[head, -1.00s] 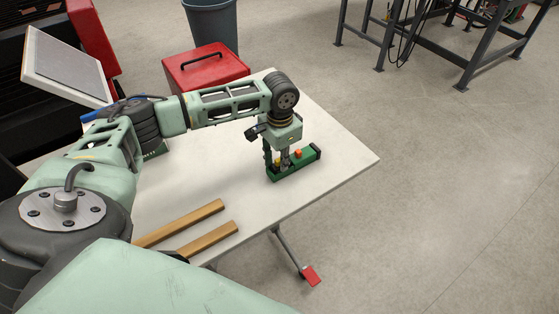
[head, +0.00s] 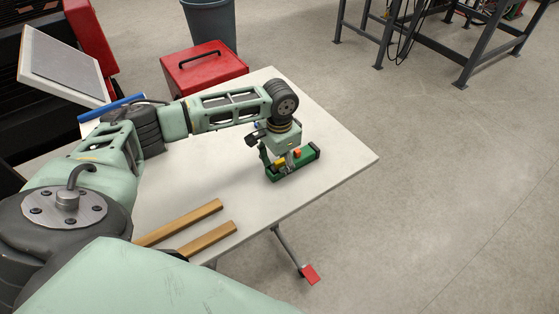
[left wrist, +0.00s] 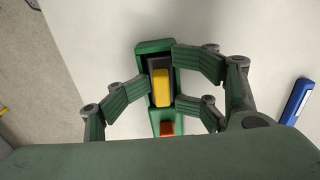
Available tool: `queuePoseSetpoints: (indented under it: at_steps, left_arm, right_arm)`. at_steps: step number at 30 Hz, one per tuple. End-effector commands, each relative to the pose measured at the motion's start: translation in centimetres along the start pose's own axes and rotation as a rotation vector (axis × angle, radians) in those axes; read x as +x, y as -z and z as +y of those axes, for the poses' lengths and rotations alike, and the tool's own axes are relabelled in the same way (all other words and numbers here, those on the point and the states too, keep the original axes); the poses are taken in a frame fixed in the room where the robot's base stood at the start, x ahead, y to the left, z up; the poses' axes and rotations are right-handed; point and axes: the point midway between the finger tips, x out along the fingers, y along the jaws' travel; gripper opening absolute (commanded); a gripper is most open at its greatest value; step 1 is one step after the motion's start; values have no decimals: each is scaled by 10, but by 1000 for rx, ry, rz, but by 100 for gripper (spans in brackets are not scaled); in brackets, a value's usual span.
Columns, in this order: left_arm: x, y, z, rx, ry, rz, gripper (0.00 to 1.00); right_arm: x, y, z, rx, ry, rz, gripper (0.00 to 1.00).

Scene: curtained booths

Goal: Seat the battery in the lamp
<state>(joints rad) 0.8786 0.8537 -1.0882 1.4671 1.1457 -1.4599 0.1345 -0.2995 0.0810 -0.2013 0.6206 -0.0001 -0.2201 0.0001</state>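The lamp (head: 302,162) is a long green body with an orange button, lying on the white table near its right edge. In the left wrist view the lamp (left wrist: 154,46) runs upright under my gripper. The yellow battery (left wrist: 161,88) sits in line with the dark slot of the lamp, above the orange button; how deep it sits I cannot tell. It also shows in the head view as a small yellow patch (head: 280,163). My left gripper (left wrist: 163,93) is open, its fingers on both sides of the battery with small gaps. My right gripper is not in view.
Two wooden strips (head: 207,239) lie at the table's near edge. A red toolbox (head: 204,70) stands beyond the table's far edge. A blue object (head: 112,108) lies at the left; a blue item (left wrist: 297,101) shows at the wrist view's right. The table right of the lamp is clear.

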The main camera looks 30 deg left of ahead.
Motion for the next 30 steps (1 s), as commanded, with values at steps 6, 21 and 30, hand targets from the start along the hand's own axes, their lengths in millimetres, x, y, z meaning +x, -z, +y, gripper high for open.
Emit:
queuePoseSetpoints:
  at_steps: [6, 21, 30]
  left_arm:
    - [4, -4, 2, 2, -2, -12, 40]
    - [-18, -1, -2, 0, 4, 0, 40]
    - [-85, 0, -2, 0, 5, 3, 40]
  right_arm:
    - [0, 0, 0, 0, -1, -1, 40]
    - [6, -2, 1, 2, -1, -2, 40]
    - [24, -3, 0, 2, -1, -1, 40]
